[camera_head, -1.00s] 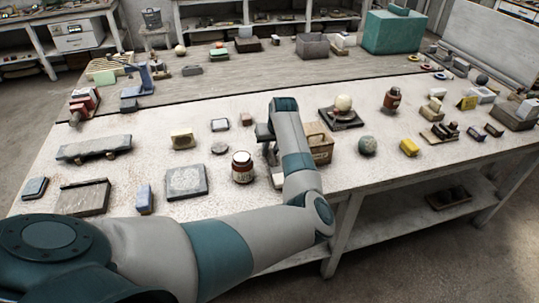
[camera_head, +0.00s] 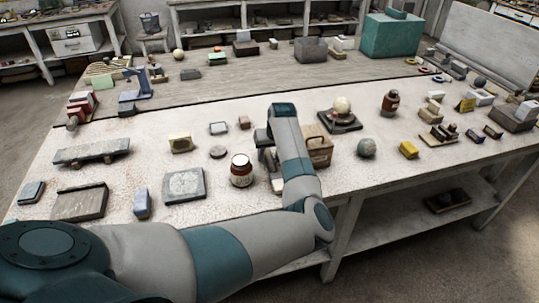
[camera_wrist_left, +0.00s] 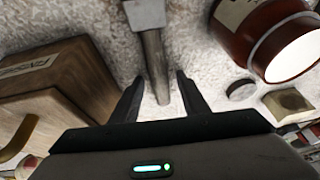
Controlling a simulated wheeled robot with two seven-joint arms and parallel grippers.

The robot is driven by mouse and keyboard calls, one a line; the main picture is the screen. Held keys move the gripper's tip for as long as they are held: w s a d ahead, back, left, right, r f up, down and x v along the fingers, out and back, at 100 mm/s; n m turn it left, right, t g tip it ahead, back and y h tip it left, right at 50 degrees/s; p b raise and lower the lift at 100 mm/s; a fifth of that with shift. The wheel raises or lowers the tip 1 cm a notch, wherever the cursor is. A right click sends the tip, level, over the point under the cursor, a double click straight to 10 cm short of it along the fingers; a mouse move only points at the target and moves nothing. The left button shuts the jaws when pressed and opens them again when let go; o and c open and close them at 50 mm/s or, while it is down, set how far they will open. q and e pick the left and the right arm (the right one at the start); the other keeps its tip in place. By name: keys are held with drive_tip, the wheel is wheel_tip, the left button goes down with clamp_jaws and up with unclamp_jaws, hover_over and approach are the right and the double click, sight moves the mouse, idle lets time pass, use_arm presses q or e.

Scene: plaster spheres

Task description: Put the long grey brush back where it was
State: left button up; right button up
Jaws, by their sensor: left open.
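The long grey brush (camera_wrist_left: 153,58) shows in the left wrist view as a grey rod-like handle with a pale block-shaped head at the top edge. It lies on the speckled white tabletop (camera_head: 330,182). In the head view its pale end (camera_head: 277,184) shows beside my forearm, and the rest is partly hidden. My left gripper (camera_wrist_left: 160,92) is open, with one finger on each side of the handle's end. I see a gap on both sides of the handle. In the head view the gripper (camera_head: 263,138) is mostly hidden by my arm. My right gripper is not in view.
A brown wooden box (camera_wrist_left: 45,85) stands close on one side of the gripper. A red-brown jar (camera_wrist_left: 262,35) stands on the other; it also shows in the head view (camera_head: 241,172). A dark disc (camera_head: 218,152) and a grey slab (camera_head: 184,185) lie left of the jar.

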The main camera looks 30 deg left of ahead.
sight(273, 163)
use_arm(q)
drive_tip(key=shift+d+r, duration=0.1)
drive_tip(key=shift+r, duration=0.35)
drive_tip(key=b+v, duration=0.2)
drive_tip(key=v, duration=0.6)
drive_tip(key=b+v, duration=0.1)
drive_tip(key=v, duration=0.2)
drive_tip(key=shift+s+d, duration=0.1)
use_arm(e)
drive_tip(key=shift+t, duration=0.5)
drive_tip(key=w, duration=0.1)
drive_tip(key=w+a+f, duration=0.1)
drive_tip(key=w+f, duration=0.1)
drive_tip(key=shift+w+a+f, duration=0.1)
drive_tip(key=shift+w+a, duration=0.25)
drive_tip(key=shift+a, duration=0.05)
use_arm(q)
drive_tip(key=shift+r, duration=0.1)
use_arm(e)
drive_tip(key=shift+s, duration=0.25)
